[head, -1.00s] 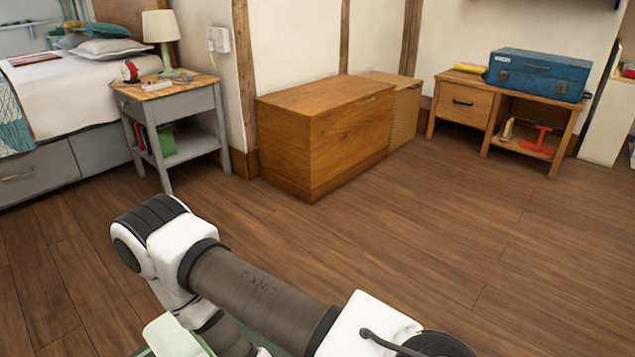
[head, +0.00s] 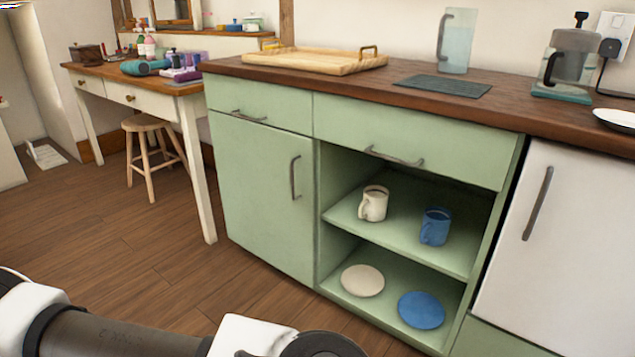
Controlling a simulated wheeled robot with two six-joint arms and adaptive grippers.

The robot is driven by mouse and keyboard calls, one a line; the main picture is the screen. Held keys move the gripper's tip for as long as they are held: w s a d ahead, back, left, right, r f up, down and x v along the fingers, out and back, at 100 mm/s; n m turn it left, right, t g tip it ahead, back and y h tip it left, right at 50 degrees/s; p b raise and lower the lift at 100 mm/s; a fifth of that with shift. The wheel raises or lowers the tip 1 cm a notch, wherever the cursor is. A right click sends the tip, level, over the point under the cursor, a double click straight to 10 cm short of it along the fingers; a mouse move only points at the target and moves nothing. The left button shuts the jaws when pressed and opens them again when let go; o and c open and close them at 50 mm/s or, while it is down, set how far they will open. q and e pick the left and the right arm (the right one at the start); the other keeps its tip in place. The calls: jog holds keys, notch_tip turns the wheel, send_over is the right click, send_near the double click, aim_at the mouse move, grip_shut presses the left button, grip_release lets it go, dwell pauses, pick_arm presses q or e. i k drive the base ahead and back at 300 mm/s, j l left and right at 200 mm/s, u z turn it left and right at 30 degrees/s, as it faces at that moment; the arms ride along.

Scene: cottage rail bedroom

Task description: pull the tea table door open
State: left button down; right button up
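The tea table is a green cabinet with a dark wooden top (head: 300,88), in the middle and right of the head view. Its door (head: 255,195) is on the left side and stands shut. A grey vertical handle (head: 295,178) is near the door's right edge. Two drawers with grey handles sit above, both shut. The open shelves to the right of the door hold a white mug (head: 374,203), a blue mug (head: 436,226), a pale plate (head: 362,280) and a blue plate (head: 421,309). One of my arms crosses the bottom left; neither gripper is in view.
A white appliance door (head: 560,240) stands right of the shelves. A desk (head: 135,90) and stool (head: 150,150) stand at left. Floor before the door is clear.

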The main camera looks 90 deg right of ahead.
aim_at(267, 173)
jog(key=z, duration=2.45)
